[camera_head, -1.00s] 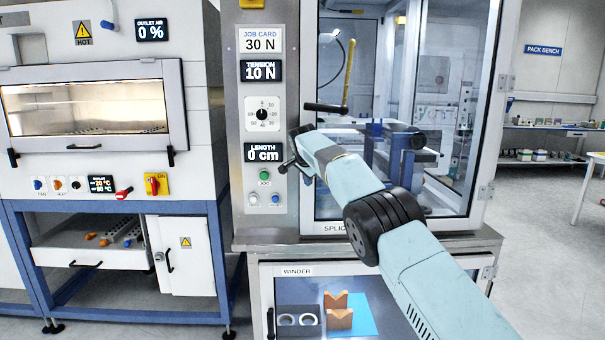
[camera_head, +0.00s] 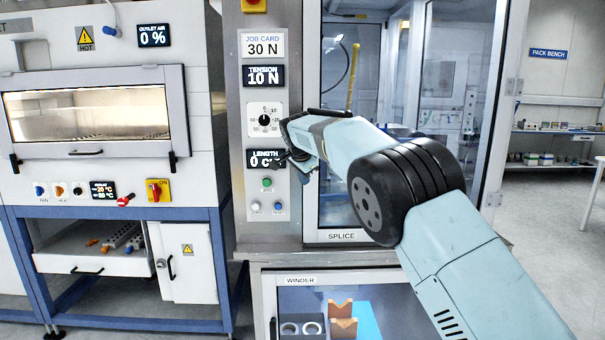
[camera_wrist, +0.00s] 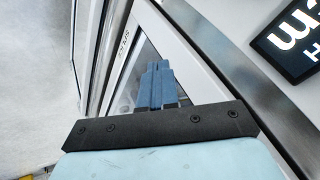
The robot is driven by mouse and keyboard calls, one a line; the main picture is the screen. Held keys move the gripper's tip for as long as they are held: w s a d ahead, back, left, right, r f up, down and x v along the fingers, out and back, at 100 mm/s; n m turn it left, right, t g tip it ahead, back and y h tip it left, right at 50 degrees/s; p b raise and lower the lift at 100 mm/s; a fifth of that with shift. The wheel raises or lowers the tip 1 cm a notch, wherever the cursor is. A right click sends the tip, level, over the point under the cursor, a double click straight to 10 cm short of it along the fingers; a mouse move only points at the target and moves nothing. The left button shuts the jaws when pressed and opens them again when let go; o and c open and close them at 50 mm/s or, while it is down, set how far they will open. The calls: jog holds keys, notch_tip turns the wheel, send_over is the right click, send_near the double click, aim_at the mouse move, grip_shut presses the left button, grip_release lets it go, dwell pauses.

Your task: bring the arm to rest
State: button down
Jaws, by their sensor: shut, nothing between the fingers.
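My arm reaches from the lower right toward the winder's control panel (camera_head: 267,225) in the head view. My gripper (camera_head: 283,160) is at the arm's far end, dark and partly hidden by my wrist, in front of the length display (camera_head: 264,159). In the wrist view my gripper (camera_wrist: 157,68) shows as blue fingers held together, with nothing between them. I cannot tell from these views how far the fingertips are from the panel face.
The splice cabinet's glass door (camera_head: 345,120) stands behind my arm. The tension dial (camera_head: 264,119) and a green jog button (camera_head: 266,183) are close to my gripper. An oven (camera_head: 90,110) stands at the left. Open floor (camera_head: 540,215) lies at the right.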

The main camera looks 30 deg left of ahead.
jog(key=shift+a+v, duration=0.15)
jog(key=shift+v, duration=0.5)
jog(key=shift+a+v, duration=0.1)
jog(key=shift+v, duration=0.55)
